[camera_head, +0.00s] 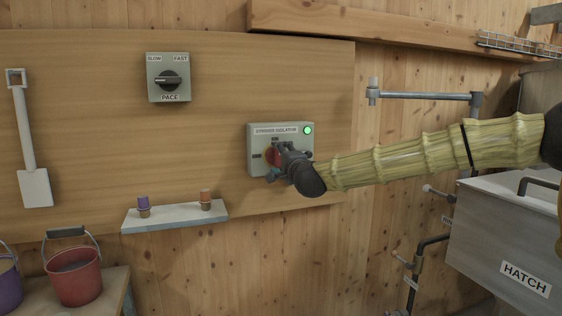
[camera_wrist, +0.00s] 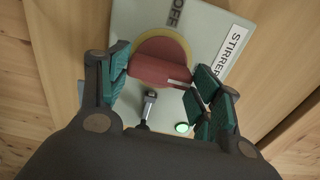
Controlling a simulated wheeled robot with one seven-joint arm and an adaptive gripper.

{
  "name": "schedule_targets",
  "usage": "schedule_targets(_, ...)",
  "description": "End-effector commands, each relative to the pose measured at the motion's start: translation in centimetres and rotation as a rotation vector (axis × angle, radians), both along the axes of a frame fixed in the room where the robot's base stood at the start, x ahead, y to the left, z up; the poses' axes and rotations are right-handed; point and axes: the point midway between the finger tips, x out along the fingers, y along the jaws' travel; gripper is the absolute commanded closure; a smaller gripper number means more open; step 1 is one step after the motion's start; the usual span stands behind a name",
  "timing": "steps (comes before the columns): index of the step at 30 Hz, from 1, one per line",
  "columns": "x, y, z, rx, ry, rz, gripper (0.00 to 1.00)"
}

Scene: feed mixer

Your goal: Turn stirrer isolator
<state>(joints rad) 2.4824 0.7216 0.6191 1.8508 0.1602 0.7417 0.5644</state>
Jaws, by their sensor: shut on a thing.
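The stirrer isolator (camera_head: 295,129) is a grey-green box on the wooden wall board, labelled at its top, with a lit green lamp at its upper right. Its red handle sits on a yellow disc (camera_wrist: 180,45). In the wrist view the red handle (camera_wrist: 160,72) lies across between the fingers of my gripper (camera_wrist: 157,88), with a white mark near its right end. An "OFF" label (camera_wrist: 177,12) shows beside the disc. My gripper is shut on the handle. In the head view my gripper (camera_head: 279,160) covers much of the handle, so its pointing direction is hard to tell there.
A pace dial (camera_head: 168,78) is up and left on the board. A small shelf (camera_head: 174,217) with two corks is below left. A spade (camera_head: 33,150) hangs far left, above buckets (camera_head: 75,275). A metal hatch box (camera_head: 510,240) and pipes stand right.

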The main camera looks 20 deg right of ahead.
Motion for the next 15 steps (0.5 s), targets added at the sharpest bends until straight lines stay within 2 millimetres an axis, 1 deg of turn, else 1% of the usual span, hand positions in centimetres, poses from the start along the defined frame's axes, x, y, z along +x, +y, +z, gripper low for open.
schedule_targets(7, 0.02, -0.12, -0.09, 0.002, 0.001, -0.002, 0.6)
schedule_targets(8, 0.02, -0.13, -0.09, 0.002, 0.001, -0.002, 0.32)
schedule_targets(9, 0.02, -0.12, -0.1, 0.002, 0.001, -0.002, 0.25)
schedule_targets(11, 0.03, -0.08, -0.09, 0.002, 0.001, -0.002, 0.14)
schedule_targets(15, 0.03, 0.01, -0.06, 0.001, 0.001, 0.0, 0.14)
